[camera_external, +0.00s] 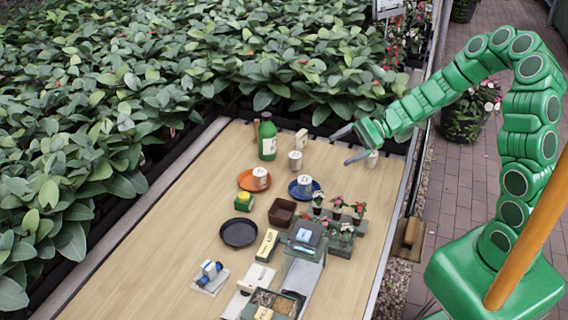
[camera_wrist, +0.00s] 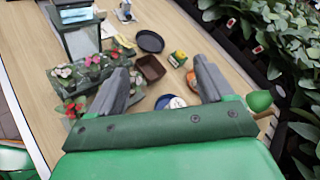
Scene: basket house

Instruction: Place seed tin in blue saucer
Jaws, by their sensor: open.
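A blue saucer (camera_external: 316,191) is on the table, with a small white labelled tin (camera_external: 304,182) in it. Similar pale tins stand in the orange saucer (camera_external: 246,184), behind the saucers (camera_external: 295,159) and beside my gripper (camera_external: 371,159). The labels are too small to tell which is the seed tin. My gripper (camera_external: 346,144) is open and empty above the table's back right part, its fingers pointing left. In the wrist view my gripper (camera_wrist: 160,68) has both fingers spread. The blue saucer (camera_wrist: 163,103) shows between them, partly hidden by the gripper's body.
A green bottle (camera_external: 267,139) stands at the back. A brown square bowl (camera_external: 282,211), a black dish (camera_external: 239,232) and potted flowers (camera_external: 337,207) stand nearer the front. Dense leafy plants (camera_external: 150,80) border the table. The table's left side is clear.

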